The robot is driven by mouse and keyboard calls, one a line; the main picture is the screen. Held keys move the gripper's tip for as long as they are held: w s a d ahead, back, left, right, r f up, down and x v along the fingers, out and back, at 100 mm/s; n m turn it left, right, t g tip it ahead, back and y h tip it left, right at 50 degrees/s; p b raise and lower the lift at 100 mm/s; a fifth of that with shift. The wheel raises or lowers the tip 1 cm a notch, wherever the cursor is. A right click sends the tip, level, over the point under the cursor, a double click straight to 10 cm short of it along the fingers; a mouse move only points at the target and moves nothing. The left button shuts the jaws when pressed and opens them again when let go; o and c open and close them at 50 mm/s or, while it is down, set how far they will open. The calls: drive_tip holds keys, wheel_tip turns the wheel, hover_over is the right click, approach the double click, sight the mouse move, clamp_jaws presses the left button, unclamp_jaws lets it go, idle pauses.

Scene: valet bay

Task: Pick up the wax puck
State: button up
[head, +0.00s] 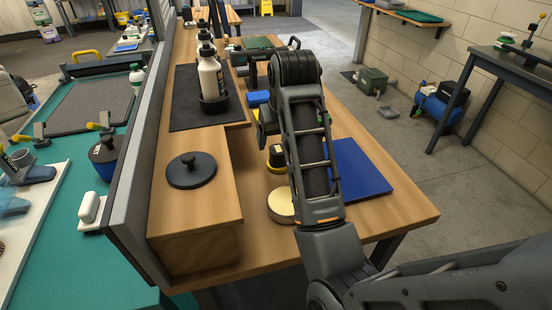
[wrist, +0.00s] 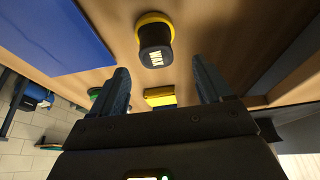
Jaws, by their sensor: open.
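The wax puck (wrist: 155,42) shows in the upper middle of the wrist view, with a black body, a yellow base and the word WAX on its end. In the head view the puck (head: 277,157) stands on the wooden bench just left of my forearm, partly covered by it. My gripper (wrist: 163,82) is open, its two dark fingers spread wide with nothing held between them. The puck is apart from both fingers, beyond the gap between their tips in the wrist view. In the head view my arm hides most of the gripper.
A blue mat (head: 360,172) lies right of the puck, and a cream round pad (head: 280,206) lies in front of it. A raised wooden box with a black round lid (head: 191,170) stands to the left. White bottles (head: 210,77) stand on a dark mat behind.

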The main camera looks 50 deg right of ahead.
sight(279, 149)
drive_tip(key=x, duration=0.6)
drive_tip(key=shift+d+p, duration=0.25)
drive_tip(key=shift+p, duration=0.05)
drive_tip(key=shift+s, duration=0.1)
drive_tip(key=c, duration=1.1)
